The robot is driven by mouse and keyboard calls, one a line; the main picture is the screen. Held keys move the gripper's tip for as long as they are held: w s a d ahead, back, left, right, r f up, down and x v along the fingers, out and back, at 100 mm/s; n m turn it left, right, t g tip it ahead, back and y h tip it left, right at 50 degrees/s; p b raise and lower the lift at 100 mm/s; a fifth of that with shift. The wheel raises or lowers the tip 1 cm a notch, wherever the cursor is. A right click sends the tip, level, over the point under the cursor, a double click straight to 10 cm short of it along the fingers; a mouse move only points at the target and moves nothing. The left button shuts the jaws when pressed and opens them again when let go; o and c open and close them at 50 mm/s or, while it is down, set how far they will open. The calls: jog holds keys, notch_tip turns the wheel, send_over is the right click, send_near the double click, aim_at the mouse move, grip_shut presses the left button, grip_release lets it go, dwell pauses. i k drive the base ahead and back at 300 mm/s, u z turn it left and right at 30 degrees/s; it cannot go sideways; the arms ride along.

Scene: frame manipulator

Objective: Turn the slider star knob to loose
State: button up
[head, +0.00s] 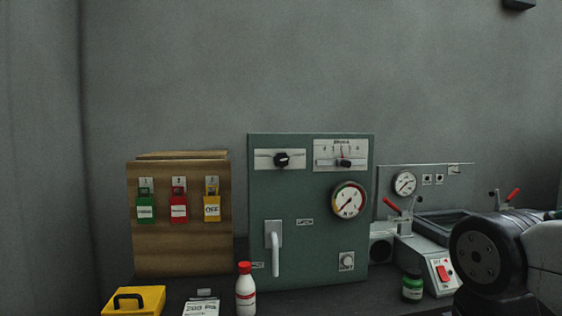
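A green panel box (290,205) stands on the bench in the middle of the head view. Near its top right is a pale scale plate with a slot, and a small black slider knob (344,163) sits right of the middle of it. My arm shows at the lower right, apart from the panel; my gripper is out of view.
A round gauge (348,201) and a lever handle (275,250) are lower on the panel. A wooden board (180,240) with tags stands left. A white bottle (245,290), yellow case (133,301) and green jar (412,286) stand in front. A grey machine with red levers is right.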

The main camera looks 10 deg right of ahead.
aim_at(282, 160)
jog(key=z, duration=0.05)
jog(key=k, duration=0.5)
jog(key=u, duration=0.65)
jog(key=i, duration=0.9)
jog(key=z, duration=0.6)
